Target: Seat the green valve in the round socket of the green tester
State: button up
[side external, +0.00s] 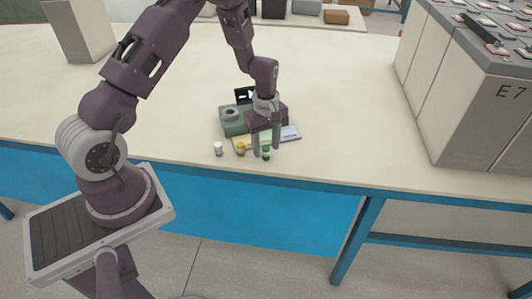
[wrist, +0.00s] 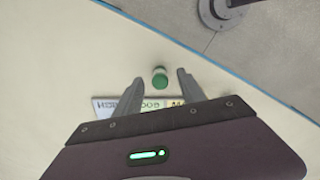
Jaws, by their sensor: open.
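The green valve (side external: 266,153) stands on the pale bench top near its front edge. In the wrist view the green valve (wrist: 160,77) sits between and just beyond the fingertips, with a paler body below its green top. My gripper (side external: 266,153) is open above and around the valve's position; in the wrist view my gripper (wrist: 158,82) has a finger on each side of it, apart from it. Whether the fingers reach down to its height cannot be told. The green tester (side external: 235,121) stands behind, with a round grey socket (side external: 230,113) on top. My gripper hides its right part.
A white valve (side external: 218,149) and a yellow valve (side external: 240,148) stand left of the green one. A lettered strip (side external: 290,134) lies on the bench by the tester. Large grey battery cases (side external: 480,110) stand at the right. The bench between is clear.

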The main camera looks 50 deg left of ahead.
grip_shut()
jog(key=shift+r, duration=0.1)
notch_tip(320, 180, up, 10)
jog(key=a, duration=0.1)
jog(key=a+r+n, duration=0.4)
jog(key=a, duration=1.3)
jog(key=f, duration=0.6)
jog(key=a+f, duration=0.1)
jog(key=f, duration=0.2)
jog(key=shift+s+f, duration=0.2)
jog(key=shift+s, duration=0.15)
